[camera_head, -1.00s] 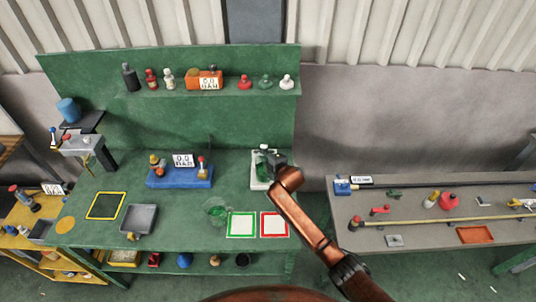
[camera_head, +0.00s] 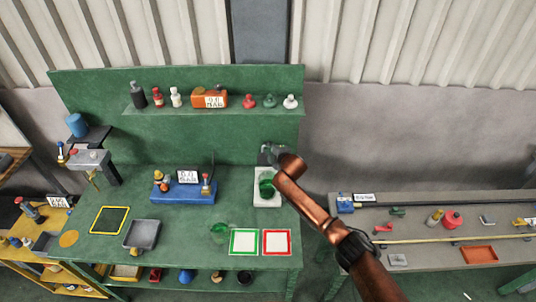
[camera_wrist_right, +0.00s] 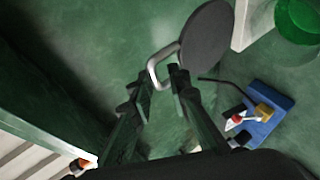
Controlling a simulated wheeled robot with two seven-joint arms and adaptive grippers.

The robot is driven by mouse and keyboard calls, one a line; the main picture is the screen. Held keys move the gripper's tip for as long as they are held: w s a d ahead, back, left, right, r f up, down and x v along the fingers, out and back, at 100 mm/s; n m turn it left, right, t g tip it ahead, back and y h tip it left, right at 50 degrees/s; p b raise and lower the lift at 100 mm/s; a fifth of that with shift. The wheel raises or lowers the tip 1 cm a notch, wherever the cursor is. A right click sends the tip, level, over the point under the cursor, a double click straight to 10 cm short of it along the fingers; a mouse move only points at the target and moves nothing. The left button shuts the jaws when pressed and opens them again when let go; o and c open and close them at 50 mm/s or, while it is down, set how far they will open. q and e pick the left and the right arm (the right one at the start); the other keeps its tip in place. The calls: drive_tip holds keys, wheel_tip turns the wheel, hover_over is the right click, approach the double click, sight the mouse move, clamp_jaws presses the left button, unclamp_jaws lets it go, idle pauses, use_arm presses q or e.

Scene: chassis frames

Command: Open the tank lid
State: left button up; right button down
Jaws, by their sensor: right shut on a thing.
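The tank (camera_head: 266,184) is a green see-through cylinder on a white base on the green workbench, and its top looks uncovered. It also shows at the top right of the right wrist view (camera_wrist_right: 298,20). The lid (camera_wrist_right: 208,36) is a dark grey disc with a bent metal handle (camera_wrist_right: 156,66). My right gripper (camera_wrist_right: 162,82) is shut on that handle and holds the lid tilted, apart from the tank. In the head view my right gripper (camera_head: 270,154) is just behind and above the tank, partly hidden by my arm. My left gripper is in neither view.
A blue base with fittings and a display (camera_head: 184,193) stands left of the tank. A shelf (camera_head: 213,105) with bottles is behind. A grey tray (camera_head: 142,233) lies left.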

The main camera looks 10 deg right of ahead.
drive_tip(key=shift+w+a+f, duration=0.15)
drive_tip(key=shift+w+a, duration=0.1)
drive_tip(key=shift+f, duration=0.1)
idle(0.3)
drive_tip(key=c, duration=2.2)
unclamp_jaws()
drive_tip(key=shift+o, duration=0.6)
drive_tip(key=shift+w+a+f, duration=0.1)
drive_tip(key=shift+a, duration=0.05)
drive_tip(key=shift+d, duration=0.25)
